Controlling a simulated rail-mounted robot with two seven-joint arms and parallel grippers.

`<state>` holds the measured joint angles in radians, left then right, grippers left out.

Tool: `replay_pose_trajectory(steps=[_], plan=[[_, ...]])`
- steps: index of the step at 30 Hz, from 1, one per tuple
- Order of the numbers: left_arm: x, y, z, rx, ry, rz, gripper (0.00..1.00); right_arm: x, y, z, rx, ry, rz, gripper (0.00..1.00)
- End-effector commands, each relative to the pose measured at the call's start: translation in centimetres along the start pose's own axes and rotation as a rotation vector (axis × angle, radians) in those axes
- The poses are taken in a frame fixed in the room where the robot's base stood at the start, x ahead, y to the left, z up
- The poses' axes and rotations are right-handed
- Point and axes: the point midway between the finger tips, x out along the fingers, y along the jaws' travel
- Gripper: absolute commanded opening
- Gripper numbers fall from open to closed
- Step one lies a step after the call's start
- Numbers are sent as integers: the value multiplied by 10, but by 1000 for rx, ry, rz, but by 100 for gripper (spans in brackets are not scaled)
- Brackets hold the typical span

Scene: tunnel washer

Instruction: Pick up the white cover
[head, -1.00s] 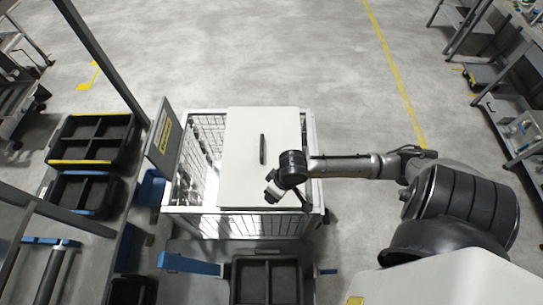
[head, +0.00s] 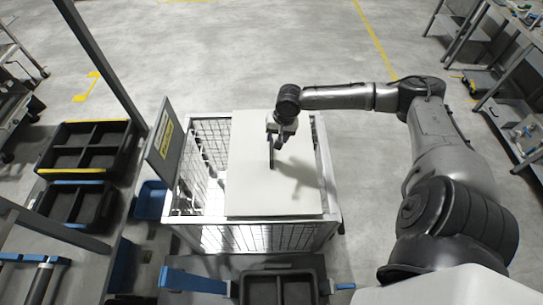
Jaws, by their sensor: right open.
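The white cover (head: 255,190) is a flat pale panel lying on the right part of a wire-mesh cart. It has a dark bar handle (head: 271,157) near its middle. My right gripper (head: 280,156) is open and points down at the handle, at its right side in the picture. I cannot tell whether the fingers touch or straddle the handle. The wire cart (head: 205,222) has a white frame and is uncovered on its left part. My left gripper is not in view.
A grey sign panel (head: 164,140) stands at the cart's left edge. Black divided trays (head: 85,176) with yellow trim lie on a rack at the left. A dark tray (head: 280,268) is in front of the cart. Workbenches stand at the far right. The floor behind the cart is clear.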

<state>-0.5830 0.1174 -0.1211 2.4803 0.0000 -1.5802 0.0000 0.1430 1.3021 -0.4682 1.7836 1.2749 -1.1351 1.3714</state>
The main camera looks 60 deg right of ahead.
Motion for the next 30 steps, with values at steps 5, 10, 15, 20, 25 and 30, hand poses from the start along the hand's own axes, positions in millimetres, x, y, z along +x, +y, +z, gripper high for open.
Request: replay_pose_trajectory(steps=[5, 10, 15, 20, 25, 30], plan=[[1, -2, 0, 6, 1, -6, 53, 25, -1, 0, 1, -1, -2, 46], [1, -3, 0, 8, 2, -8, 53, 34, -1, 0, -2, 1, -2, 46], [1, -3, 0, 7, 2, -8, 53, 45, -1, -1, -1, -1, -1, 46], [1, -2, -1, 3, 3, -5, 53, 67, -2, -4, -1, -1, -1, 46], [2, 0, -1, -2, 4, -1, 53, 83, -2, -4, -2, 1, -1, 46], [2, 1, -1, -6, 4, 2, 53, 88, -2, -4, -4, 1, 0, 46]])
